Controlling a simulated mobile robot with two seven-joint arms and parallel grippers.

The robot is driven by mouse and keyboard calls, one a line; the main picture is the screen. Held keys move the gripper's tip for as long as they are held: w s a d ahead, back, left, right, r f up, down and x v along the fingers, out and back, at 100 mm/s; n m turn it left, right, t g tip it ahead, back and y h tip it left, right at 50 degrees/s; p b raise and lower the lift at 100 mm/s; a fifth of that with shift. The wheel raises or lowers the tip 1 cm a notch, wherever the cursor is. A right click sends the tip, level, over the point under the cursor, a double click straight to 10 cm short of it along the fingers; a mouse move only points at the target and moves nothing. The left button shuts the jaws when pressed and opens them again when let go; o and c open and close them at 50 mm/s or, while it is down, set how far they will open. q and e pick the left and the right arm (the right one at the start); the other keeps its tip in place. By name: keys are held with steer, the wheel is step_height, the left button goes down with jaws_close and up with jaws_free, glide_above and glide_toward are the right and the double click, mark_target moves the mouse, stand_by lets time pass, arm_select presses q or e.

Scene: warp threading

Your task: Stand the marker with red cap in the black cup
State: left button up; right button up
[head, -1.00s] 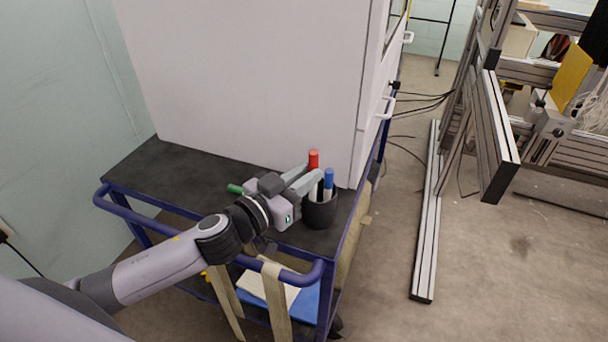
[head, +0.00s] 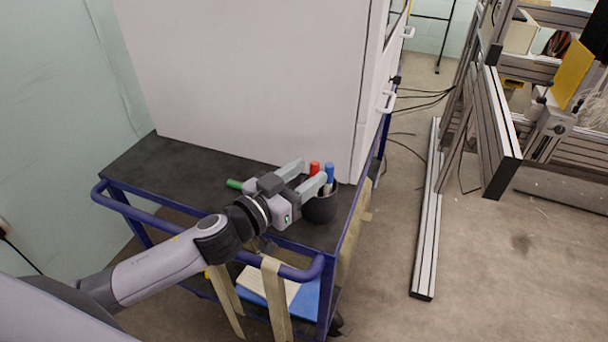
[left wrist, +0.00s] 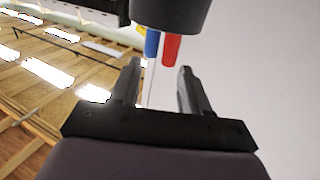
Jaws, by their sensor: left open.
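The marker with red cap (head: 314,168) stands in the black cup (head: 321,210), its capped end above the rim. A blue-capped marker (head: 329,173) stands beside it in the cup. My left gripper (head: 303,175) is open at the cup's left side, its two fingers spread near the markers. In the left wrist view the cup (left wrist: 172,14) is at the top, with the red cap (left wrist: 171,50) and blue cap (left wrist: 152,44) pointing down between the spread fingers (left wrist: 158,70). The markers' lower ends are hidden inside the cup. My right gripper is out of view.
A green marker (head: 234,184) lies on the dark cart top (head: 165,165), left of my left gripper. A large white cabinet (head: 240,80) stands right behind. The cart's blue rail (head: 200,235) runs along the front. The cup is near the cart's right edge.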

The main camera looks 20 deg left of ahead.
arm_select(q)
steer(key=v, duration=0.7)
steer(key=shift+b, duration=0.4)
stand_by(0.6)
